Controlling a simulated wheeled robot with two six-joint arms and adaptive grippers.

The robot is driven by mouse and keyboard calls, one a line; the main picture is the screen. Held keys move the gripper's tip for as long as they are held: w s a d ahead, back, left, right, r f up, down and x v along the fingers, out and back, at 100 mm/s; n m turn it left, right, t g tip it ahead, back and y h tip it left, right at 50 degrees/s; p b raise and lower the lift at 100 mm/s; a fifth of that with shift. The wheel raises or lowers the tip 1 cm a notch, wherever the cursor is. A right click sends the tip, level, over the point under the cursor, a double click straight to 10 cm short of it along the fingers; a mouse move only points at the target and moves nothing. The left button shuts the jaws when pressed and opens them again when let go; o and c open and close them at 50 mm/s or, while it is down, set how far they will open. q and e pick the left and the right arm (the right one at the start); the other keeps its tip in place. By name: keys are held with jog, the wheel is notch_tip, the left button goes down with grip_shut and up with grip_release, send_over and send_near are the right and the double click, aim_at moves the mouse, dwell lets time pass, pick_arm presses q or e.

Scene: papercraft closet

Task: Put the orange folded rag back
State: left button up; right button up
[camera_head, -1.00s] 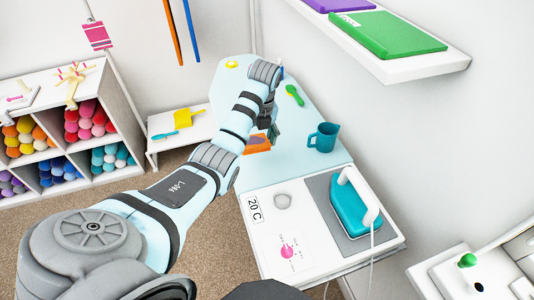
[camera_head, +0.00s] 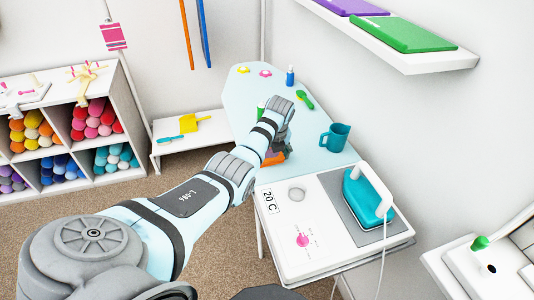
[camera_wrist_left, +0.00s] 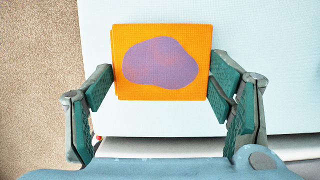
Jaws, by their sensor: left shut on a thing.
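The orange folded rag (camera_wrist_left: 126,90) has a purple blob on its face and fills the space between my left fingers in the left wrist view. My left gripper (camera_wrist_left: 160,84) is shut on it, one finger at each side edge. In the head view the rag (camera_head: 273,159) shows as a small orange strip at the near left edge of the pale blue ironing board (camera_head: 305,155). My own arm hides much of the left gripper (camera_head: 277,146) there. I cannot tell whether the rag touches the board. My right gripper is not in view.
A teal mug (camera_head: 335,137), a green brush-like item (camera_head: 304,100) and a blue bottle (camera_head: 290,76) stand or lie on the board. A teal iron (camera_head: 367,198) sits at its near end. A wall shelf (camera_head: 400,45) holds purple and green folded items. Yarn cubbies (camera_head: 140,112) stand left.

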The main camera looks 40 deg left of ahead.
aim_at(274, 159)
pick_arm(q)
jog(key=shift+w+f, duration=0.15)
jog(key=shift+f, duration=0.1)
jog(key=o, duration=1)
jog(key=shift+w+d+f, duration=0.1)
jog(key=shift+w+d, duration=0.05)
jog(key=shift+w, duration=0.1)
jog(key=shift+c, duration=0.2)
jog(key=shift+o, duration=0.9)
jog(key=shift+w+d+f, duration=0.1)
jog(key=shift+w, duration=0.1)
jog(key=shift+s+r, duration=0.25)
jog(key=shift+r, duration=0.4)
jog(key=p+v, duration=0.3)
jog(key=v, duration=0.3)
jog(key=shift+w+r, duration=0.1)
jog(key=shift+r, duration=0.15)
jog(key=p+v, duration=0.1)
jog(key=v, duration=0.4)
jog(key=shift+r, duration=0.15)
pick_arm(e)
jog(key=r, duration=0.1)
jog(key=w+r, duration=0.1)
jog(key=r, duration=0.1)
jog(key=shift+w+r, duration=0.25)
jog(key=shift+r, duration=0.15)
